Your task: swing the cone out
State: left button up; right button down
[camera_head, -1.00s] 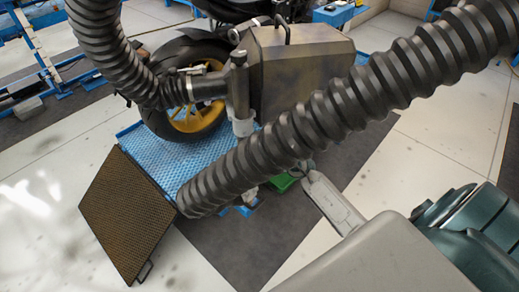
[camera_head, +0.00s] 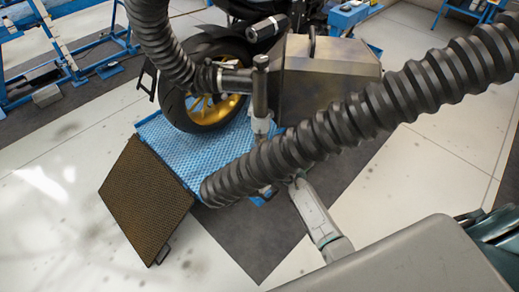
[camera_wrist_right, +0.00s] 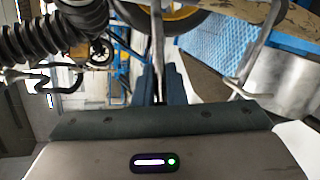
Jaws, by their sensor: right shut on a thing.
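The likely cone is a tapering grey metal box (camera_head: 325,85) with a handle on top, in front of the motorcycle. A metal post (camera_head: 260,92) and a short pipe at its left side meet a black ribbed hose (camera_head: 165,45). In the right wrist view my right gripper (camera_wrist_right: 163,88) is shut on a thin grey upright bar (camera_wrist_right: 157,40); I cannot tell whether the bar belongs to the cone. In the head view that gripper is largely hidden behind a second thick ribbed hose (camera_head: 350,120). My left gripper is not in view.
The motorcycle's front wheel (camera_head: 205,105) stands on a blue textured platform (camera_head: 185,155). A brown mesh ramp (camera_head: 145,205) slopes from its edge. Blue frames (camera_head: 75,65) stand at the far left. The light floor on the right (camera_head: 440,160) is clear.

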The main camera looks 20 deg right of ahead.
jog(key=shift+s+a+f, duration=0.1)
jog(key=shift+s+f, duration=0.2)
jog(key=shift+f, duration=0.25)
jog(key=c, duration=1.5)
grip_release()
jog(key=shift+w, duration=0.1)
jog(key=shift+r, duration=0.4)
jog(key=p+v, duration=0.1)
jog(key=v, duration=1)
